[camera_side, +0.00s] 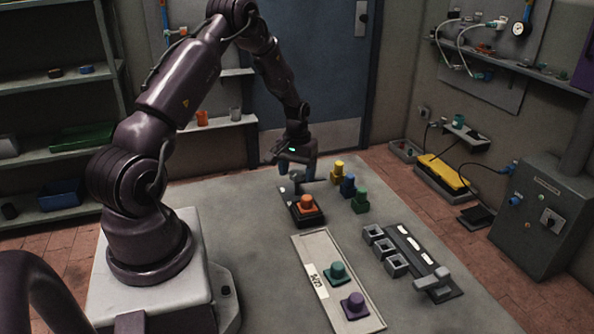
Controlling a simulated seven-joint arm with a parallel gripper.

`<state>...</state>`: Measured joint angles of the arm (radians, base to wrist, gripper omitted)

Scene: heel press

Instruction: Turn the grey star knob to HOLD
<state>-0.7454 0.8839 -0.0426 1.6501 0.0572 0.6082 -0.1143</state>
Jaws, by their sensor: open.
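My gripper (297,170) is at the far part of the table, pointing down with its fingers apart. A small grey piece (297,178) shows between and just below the fingers; it may be the grey star knob, but its shape is too small and covered to be sure. It sits at the back of a dark-based fixture that carries an orange block (306,203). I cannot tell whether the fingers touch the grey piece. No HOLD marking is readable, and the knob's pointing direction cannot be made out.
Yellow (338,171), blue (348,186) and green (361,200) pieces stand right of my gripper. A pale tray (318,250) holds teal (337,272) and purple (354,304) pieces. A dark panel with grey sockets and a grey lever (432,281) lies at right. The table's left middle is clear.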

